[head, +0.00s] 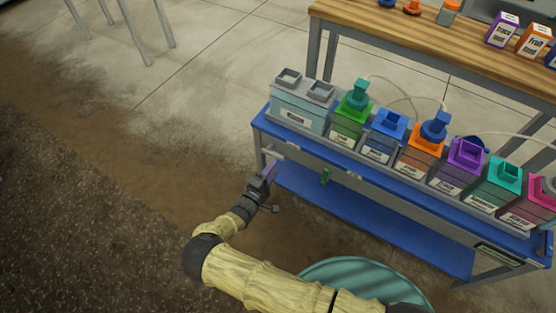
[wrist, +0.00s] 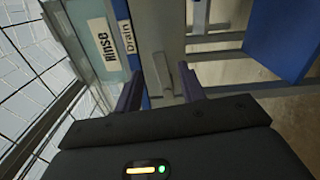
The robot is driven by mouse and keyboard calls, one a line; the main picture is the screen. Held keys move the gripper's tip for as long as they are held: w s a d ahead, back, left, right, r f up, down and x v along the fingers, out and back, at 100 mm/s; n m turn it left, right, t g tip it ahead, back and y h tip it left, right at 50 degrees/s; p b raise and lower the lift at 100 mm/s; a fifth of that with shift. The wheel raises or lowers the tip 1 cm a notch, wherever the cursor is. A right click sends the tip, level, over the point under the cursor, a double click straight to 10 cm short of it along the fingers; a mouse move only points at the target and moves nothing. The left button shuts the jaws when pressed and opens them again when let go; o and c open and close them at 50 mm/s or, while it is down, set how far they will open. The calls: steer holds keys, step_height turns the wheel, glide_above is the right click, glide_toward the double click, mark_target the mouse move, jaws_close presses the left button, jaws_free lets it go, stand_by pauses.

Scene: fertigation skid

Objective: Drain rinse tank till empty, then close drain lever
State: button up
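The rinse tank (head: 297,118) is the pale grey-blue box with two square openings at the left end of the skid's blue shelf. Its "Rinse" label (wrist: 107,43) and a "Drain" label (wrist: 126,38) show in the wrist view. I cannot tell its liquid level. A light grey lever-like bar (wrist: 186,80) shows below the tank, near the right purple finger. My gripper (head: 269,168) is at the skid's left front corner, below the tank. In the wrist view its two purple fingers (wrist: 160,84) stand apart. I cannot tell whether they touch the bar.
Several coloured tanks (head: 417,152) stand in a row to the right. A small green part (head: 325,176) hangs under the shelf's front. The lower blue shelf (head: 370,225) is bare. A wooden bench (head: 400,32) with bottles and boxes stands behind. The floor to the left is open.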

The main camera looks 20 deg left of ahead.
steer(key=s+a+p, duration=0.1)
steer(key=s, duration=1)
steer(key=c, duration=0.4)
steer(key=w+d+r+m+g+h, duration=0.1)
steer(key=w+d+h, duration=0.1)
steer(key=d, duration=0.1)
steer(key=w+d+r+m+g+h, duration=0.3)
steer(key=w+d+m+g+h, duration=0.1)
steer(key=w+d, duration=0.1)
steer(key=shift+d+r, duration=0.3)
steer(key=shift+r, duration=0.1)
jaws_close()
steer(key=w+d+r+m+g+h, duration=0.1)
steer(key=d+r+m+g, duration=0.25)
steer(key=d+g, duration=0.2)
steer(key=w+d+r+m+g, duration=0.2)
steer(key=d+r+g, duration=0.2)
steer(key=d, duration=0.3)
steer(key=s+d+r+m+y, duration=0.4)
steer(key=d+r, duration=0.6)
steer(key=s+d+r+m+y, duration=0.3)
steer(key=s+d+r+y, duration=0.1)
steer(key=d+r, duration=0.7)
steer(key=shift+m+g+y, duration=0.35)
steer(key=shift+g+y, duration=0.05)
steer(key=shift+g, duration=0.05)
